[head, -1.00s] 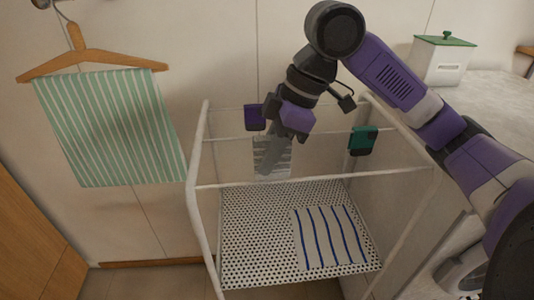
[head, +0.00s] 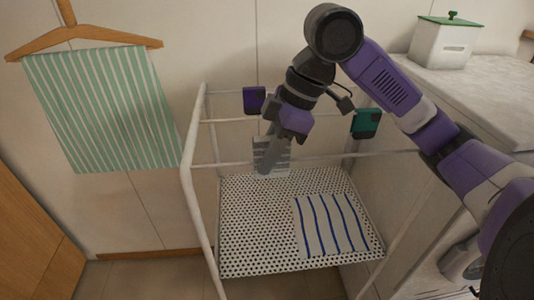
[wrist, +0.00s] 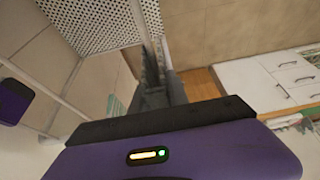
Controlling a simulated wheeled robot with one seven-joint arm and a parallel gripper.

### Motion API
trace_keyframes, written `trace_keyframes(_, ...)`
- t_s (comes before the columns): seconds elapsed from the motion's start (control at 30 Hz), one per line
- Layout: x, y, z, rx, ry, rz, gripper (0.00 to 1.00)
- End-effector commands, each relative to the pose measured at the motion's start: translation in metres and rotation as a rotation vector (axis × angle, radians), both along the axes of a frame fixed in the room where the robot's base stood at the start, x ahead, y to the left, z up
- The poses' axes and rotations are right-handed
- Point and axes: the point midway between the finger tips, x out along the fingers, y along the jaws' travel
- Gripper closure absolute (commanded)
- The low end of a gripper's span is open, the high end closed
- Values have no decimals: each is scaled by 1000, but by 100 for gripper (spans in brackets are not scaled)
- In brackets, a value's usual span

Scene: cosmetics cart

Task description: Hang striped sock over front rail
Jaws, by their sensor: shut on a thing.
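My gripper (head: 268,164) points down over the cart and is shut on a grey and white striped cloth, which I take to be the striped sock (head: 281,157). The cloth hangs upright at the fingers and partly behind them. In the wrist view the fingers (wrist: 157,62) are close together with a dark striped edge beside them. The white front rail (head: 225,164) of the cart crosses the picture at the height of the cloth's lower part. I cannot tell whether cloth and rail touch.
A perforated shelf (head: 245,235) lies below, with a blue-striped cloth (head: 330,225) flat on it. A purple box (head: 255,100) and a teal box (head: 366,123) sit on the cart's upper frame. A green-striped towel (head: 105,110) hangs at left. A counter (head: 480,85) stands at right.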

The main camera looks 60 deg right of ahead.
Motion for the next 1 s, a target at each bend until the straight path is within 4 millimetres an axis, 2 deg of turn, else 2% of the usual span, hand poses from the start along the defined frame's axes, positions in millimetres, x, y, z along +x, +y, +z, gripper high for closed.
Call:
trace_keyframes(0.6,0,0,-35,0,0,1,100)
trace_keyframes(1.0,0,0,-43,-1,-1,1,100)
